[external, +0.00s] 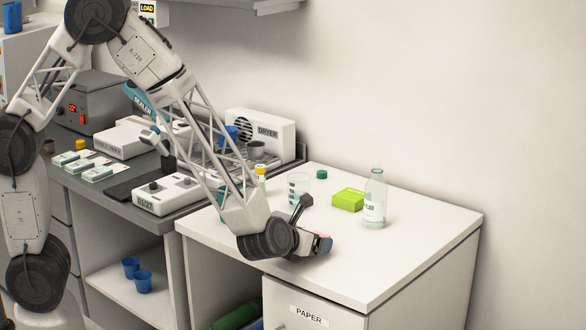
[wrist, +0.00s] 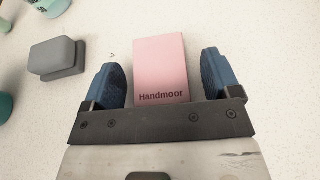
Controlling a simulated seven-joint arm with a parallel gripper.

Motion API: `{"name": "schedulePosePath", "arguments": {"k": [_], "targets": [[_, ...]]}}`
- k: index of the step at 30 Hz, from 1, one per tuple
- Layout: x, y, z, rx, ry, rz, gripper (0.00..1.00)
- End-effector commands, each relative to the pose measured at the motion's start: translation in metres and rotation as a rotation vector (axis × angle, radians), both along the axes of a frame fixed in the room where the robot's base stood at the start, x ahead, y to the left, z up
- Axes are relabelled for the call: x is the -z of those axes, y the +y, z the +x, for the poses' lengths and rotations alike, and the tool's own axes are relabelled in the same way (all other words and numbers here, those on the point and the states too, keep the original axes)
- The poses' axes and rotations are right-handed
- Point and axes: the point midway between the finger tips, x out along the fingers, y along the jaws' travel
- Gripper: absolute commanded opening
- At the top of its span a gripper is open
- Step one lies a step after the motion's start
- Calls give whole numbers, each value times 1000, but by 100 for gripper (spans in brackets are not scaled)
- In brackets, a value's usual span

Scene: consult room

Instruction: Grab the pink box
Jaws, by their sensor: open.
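The pink box (wrist: 161,62), marked "Handmoor", lies on the white tabletop in the wrist view. My gripper (wrist: 160,76) is open, with one blue finger on each side of the box's near part. Clear gaps show between the box and both fingers, so it is not held. The far end of the box reaches beyond the fingertips. In the external view my gripper (external: 323,243) is low over the front part of the white table, and it mostly hides the box there.
A grey block (wrist: 57,58) lies left of the box. On the white table (external: 420,237) stand a green box (external: 348,199), a clear bottle (external: 374,203) and a graduated beaker (external: 298,187), all behind my gripper. The table's right side is clear.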

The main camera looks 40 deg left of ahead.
Motion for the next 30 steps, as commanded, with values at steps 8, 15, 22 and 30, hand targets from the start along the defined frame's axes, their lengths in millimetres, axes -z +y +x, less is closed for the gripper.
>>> {"name": "schedulePosePath", "arguments": {"k": [8, 15, 22, 30], "targets": [[1, 0, 2, 0, 0, 0, 83], [1, 0, 2, 0, 0, 0, 83], [1, 0, 2, 0, 1, 0, 63], [1, 0, 2, 0, 1, 0, 30]]}}
